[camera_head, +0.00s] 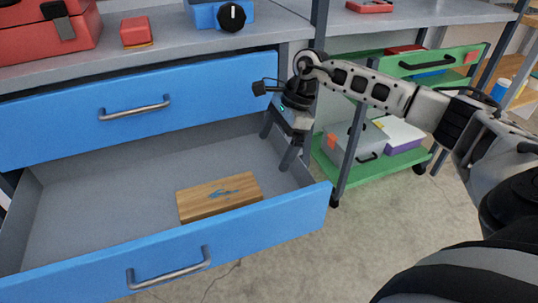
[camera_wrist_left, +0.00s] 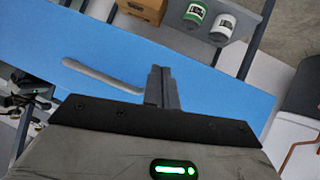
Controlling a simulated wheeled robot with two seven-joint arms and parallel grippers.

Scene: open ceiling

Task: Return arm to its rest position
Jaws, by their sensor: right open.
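My right gripper (camera_head: 278,148) is open and empty, pointing down over the right end of the open lower drawer (camera_head: 85,205). Its arm comes in from the right, stretched across the picture. A wooden box (camera_head: 219,197) with a small blue mark lies in the drawer, to the left of and below the gripper in the picture, apart from its fingers. My left gripper (camera_wrist_left: 161,70) shows only in the left wrist view; its two fingers are together with nothing visible between them, in front of a blue panel with a light handle (camera_wrist_left: 102,75).
The upper blue drawer (camera_head: 135,107) is above the open one. A green cart (camera_head: 380,165) stands close behind my right arm. A red toolbox (camera_head: 45,28) is on the worktop. Cans (camera_wrist_left: 195,18) and a brown box (camera_wrist_left: 142,10) show in the left wrist view.

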